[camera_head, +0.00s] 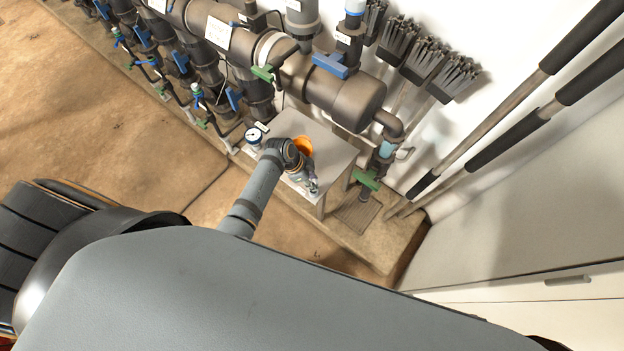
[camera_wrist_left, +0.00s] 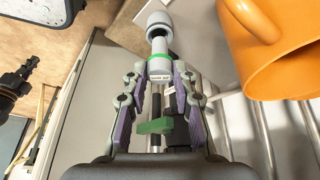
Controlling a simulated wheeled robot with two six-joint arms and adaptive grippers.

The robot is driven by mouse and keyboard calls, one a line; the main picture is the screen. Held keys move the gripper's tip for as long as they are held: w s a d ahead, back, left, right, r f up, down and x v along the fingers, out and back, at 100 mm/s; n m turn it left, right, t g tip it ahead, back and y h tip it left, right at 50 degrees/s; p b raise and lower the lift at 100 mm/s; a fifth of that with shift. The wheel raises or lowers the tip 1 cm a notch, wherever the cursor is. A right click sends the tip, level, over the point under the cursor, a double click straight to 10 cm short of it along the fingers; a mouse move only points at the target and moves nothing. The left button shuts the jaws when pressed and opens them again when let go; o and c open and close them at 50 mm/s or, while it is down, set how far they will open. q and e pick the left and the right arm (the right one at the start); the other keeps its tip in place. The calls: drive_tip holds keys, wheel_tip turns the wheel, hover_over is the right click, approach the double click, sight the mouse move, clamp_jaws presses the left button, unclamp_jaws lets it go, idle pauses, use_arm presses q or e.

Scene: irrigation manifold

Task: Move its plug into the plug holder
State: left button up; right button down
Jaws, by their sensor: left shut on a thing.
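My left gripper (camera_head: 309,183) is over the small grey table in the head view. In the left wrist view, its purple-padded fingers (camera_wrist_left: 159,78) are closed on a grey piece with a green band and a white label, which looks like the plug (camera_wrist_left: 158,56). The plug has a narrow neck and a rounded far end. I cannot make out which thing is the plug holder. An orange mug-like vessel (camera_wrist_left: 288,62) is to the right of the fingers, apart from them; it also shows beside my wrist in the head view (camera_head: 304,146). My right gripper is out of view.
The small table (camera_head: 331,153) stands before the manifold pipe (camera_head: 330,92). A gauge (camera_head: 254,136) is near its left edge. A green-handled valve (camera_head: 367,180) is to its right; a green handle (camera_wrist_left: 155,127) shows below the fingers. Brushes (camera_head: 425,60) and long poles line the wall.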

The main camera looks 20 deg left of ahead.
use_arm(q)
drive_tip(key=shift+f, duration=0.35)
idle(0.3)
drive_tip(key=shift+f, duration=0.2)
idle(0.3)
drive_tip(key=shift+f, duration=0.1)
drive_tip(key=shift+f+b, duration=0.35)
drive_tip(key=shift+f, duration=0.15)
drive_tip(key=shift+f+b, duration=0.55)
drive_tip(key=shift+f, duration=0.3)
idle(0.7)
drive_tip(key=o, duration=0.9)
